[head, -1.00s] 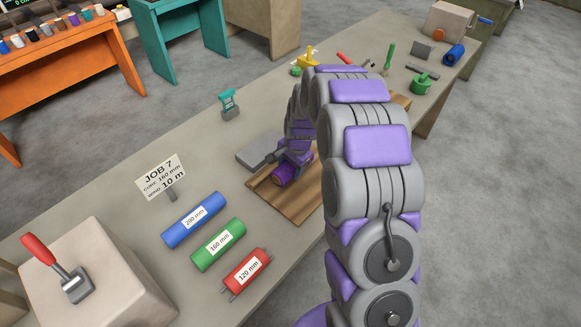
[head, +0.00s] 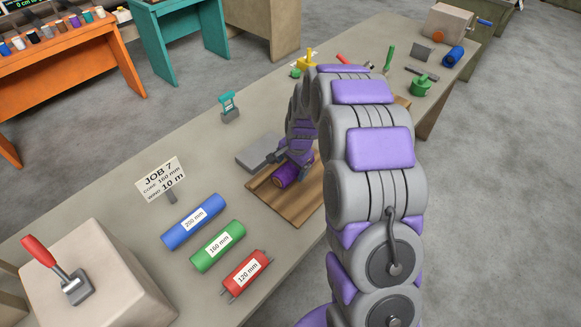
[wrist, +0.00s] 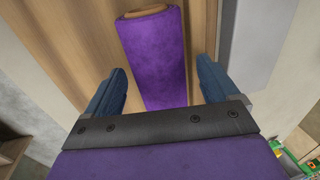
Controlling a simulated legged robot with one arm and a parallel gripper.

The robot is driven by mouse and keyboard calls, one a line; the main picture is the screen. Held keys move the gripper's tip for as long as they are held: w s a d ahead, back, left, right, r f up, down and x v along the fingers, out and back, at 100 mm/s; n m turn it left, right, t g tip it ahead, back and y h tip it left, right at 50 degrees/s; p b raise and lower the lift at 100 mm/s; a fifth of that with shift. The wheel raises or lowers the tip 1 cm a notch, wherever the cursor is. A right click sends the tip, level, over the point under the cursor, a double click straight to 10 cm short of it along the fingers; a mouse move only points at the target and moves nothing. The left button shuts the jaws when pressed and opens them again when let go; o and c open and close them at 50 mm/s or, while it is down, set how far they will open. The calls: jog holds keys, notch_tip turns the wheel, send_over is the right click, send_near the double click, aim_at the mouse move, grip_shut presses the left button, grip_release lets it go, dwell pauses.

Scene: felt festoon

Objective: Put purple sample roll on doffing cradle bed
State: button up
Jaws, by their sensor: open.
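The purple sample roll (head: 286,174) lies on a brown wooden board (head: 291,208) on the long grey bench. In the wrist view the roll (wrist: 155,50) runs lengthwise between the two blue fingers, with a brown core end at the top. My gripper (wrist: 160,82) is open, with a visible gap on either side of the roll. In the head view my gripper (head: 288,158) is just above the roll and partly hides it. I cannot tell which thing is the doffing cradle bed; the wooden board may be part of it.
A grey plate (head: 259,152) lies beside the board. Blue (head: 194,221), green (head: 218,246) and red (head: 246,276) labelled rolls and a JOB 7 sign (head: 161,178) are nearer. A lever box (head: 95,275) stands at the lower left.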

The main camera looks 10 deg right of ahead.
aim_at(297, 172)
notch_tip(297, 172, up, 11)
jog(key=s+d+p, duration=0.1)
jog(key=s+p, duration=0.1)
jog(key=p, duration=0.1)
jog(key=s+a+r+n+g, duration=0.1)
jog(key=s+r+n, duration=0.25)
jog(key=s, duration=0.55)
jog(key=s+r+n+g, duration=0.1)
jog(key=s+r+n, duration=0.1)
jog(key=s+r, duration=0.5)
jog(key=s+n+g+h, duration=0.1)
jog(key=s+n, duration=0.4)
jog(key=s, duration=1.8)
jog(key=shift+s+d+r+g, duration=0.2)
jog(key=shift+s+d+g, duration=0.1)
jog(key=shift+s, duration=0.1)
